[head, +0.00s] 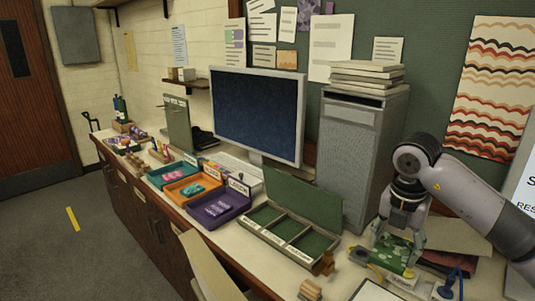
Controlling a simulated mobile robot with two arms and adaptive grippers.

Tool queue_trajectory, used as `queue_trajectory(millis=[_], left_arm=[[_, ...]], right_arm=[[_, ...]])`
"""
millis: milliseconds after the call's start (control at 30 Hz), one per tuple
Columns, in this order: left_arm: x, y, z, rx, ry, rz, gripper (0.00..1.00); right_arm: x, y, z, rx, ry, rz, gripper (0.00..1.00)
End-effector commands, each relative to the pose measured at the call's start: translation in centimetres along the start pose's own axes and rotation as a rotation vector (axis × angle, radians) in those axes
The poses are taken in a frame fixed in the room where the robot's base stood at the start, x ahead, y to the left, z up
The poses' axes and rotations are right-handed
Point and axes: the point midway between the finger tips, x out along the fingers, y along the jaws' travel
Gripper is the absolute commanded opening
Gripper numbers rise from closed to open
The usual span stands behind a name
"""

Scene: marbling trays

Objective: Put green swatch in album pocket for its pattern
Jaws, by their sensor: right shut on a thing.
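My right gripper (396,238) comes in from the right and points down, its fingers shut on the green swatch (390,254). The swatch is green with pale marks and is close over the counter at the right; I cannot tell if it touches what lies below. The green album (306,196) stands open left of the gripper, its lid raised at the back. Its front has three green pockets in a row with pale labels, too small to read; no swatch shows in them. My left gripper is not in view.
Teal (172,176), orange (194,190) and purple (219,208) trays with swatches stand left of the album. A monitor (257,115) and a grey cabinet (361,150) stand behind. Wooden blocks (310,291) and papers crowd the counter's near right.

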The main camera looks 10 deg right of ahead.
Motion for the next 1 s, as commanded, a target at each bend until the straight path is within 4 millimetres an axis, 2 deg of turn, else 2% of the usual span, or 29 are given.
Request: queue_trajectory(millis=[167, 600, 1000], left_arm=[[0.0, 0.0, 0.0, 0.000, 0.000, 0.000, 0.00], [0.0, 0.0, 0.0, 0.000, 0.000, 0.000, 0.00], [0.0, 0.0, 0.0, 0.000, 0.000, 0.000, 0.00]], right_arm=[[0.7, 0.3, -1.5, -0.314, -0.001, 0.036, 0.27], [3.0, 1.2, -6.9, -1.415, 0.000, 0.172, 0.27], [5.1, 1.0, -12.2, -2.414, 0.001, 0.294, 0.27]])
